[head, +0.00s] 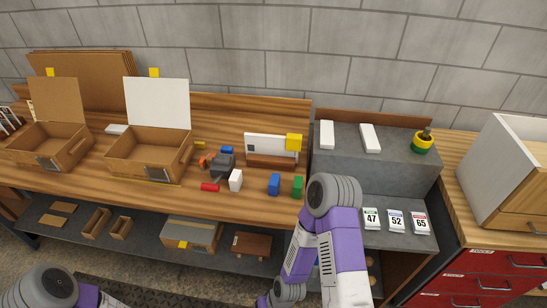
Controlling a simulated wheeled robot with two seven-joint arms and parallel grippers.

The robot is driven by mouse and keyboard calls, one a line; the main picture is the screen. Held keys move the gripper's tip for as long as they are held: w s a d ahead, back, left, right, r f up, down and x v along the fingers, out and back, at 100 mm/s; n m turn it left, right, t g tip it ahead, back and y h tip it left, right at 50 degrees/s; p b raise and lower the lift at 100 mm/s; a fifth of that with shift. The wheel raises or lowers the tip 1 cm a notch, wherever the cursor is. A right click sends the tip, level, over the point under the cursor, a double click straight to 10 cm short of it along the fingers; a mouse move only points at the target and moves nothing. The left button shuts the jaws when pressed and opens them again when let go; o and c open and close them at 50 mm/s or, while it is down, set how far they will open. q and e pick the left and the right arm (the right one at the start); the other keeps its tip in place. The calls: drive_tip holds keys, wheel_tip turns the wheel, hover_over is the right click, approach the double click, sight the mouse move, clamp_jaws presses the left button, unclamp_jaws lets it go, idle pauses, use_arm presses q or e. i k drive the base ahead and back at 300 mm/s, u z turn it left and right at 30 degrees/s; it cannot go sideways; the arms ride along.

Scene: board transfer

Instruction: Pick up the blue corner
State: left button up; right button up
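Two blue things lie on the wooden workbench (130,187). An upright blue block (273,184) stands near the front edge, just left of a green block (297,186). A smaller blue piece (227,150) lies further back, behind a dark grey tool. I cannot tell from their shapes which one is the blue corner. My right arm, purple with grey joints, rises in front of the bench right of the blue block. My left arm shows only at the bottom left corner. Neither gripper's fingertips are visible.
A white block (236,180), a red cylinder (210,187) and the grey tool (221,162) stand left of the blue block. A white panel on a wooden stand (270,162) is behind it. Open wooden boxes (150,155) fill the left. A grey step (385,182) is right.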

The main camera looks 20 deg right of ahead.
sight(275, 185)
drive_tip(key=z, duration=1)
drive_tip(key=i, duration=0.2)
drive_tip(key=u, duration=0.1)
